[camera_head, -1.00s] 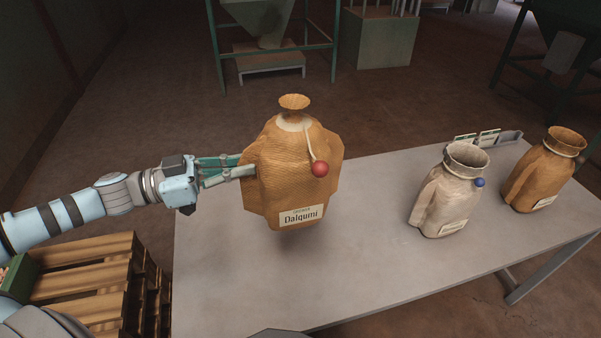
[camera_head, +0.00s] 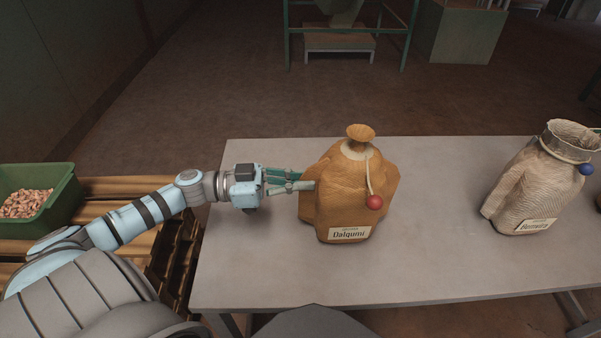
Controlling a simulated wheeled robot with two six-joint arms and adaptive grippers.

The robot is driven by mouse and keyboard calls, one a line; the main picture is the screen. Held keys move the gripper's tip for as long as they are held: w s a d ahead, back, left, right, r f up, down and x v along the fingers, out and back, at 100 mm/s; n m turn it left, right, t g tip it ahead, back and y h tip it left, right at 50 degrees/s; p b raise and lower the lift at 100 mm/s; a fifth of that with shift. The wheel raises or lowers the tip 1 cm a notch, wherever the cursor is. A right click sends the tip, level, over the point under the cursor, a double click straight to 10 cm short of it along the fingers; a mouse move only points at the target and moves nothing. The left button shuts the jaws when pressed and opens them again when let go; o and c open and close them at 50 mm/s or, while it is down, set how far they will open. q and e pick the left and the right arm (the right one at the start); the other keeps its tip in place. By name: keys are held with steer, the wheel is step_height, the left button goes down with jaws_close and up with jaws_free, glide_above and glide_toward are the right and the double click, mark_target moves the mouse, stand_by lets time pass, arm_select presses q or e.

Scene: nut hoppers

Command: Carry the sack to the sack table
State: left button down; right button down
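The brown sack (camera_head: 345,200), labelled "Dalqumi", has a flared neck and a red ball on a cord. It is upright at the left half of the grey sack table (camera_head: 270,275), and its base appears to be on or very close to the top. My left gripper (camera_head: 308,180) is at the sack's left side, with its fingers shut on the edge of the cloth. The far fingertip is partly hidden by the sack. My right gripper is not in view.
A pale sack (camera_head: 525,190) with a blue ball stands at the right of the table. A green crate of nuts (camera_head: 60,205) is on wooden pallets (camera_head: 130,187) at the left. Bare tabletop lies between the two sacks.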

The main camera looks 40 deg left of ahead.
arm_select(q)
steer(key=shift+s, duration=0.1)
steer(key=c, duration=1.8)
jaws_free()
steer(key=shift+f, duration=0.15)
steer(key=p+v, duration=0.4)
steer(key=v, duration=0.8)
steer(key=shift+p, duration=0.3)
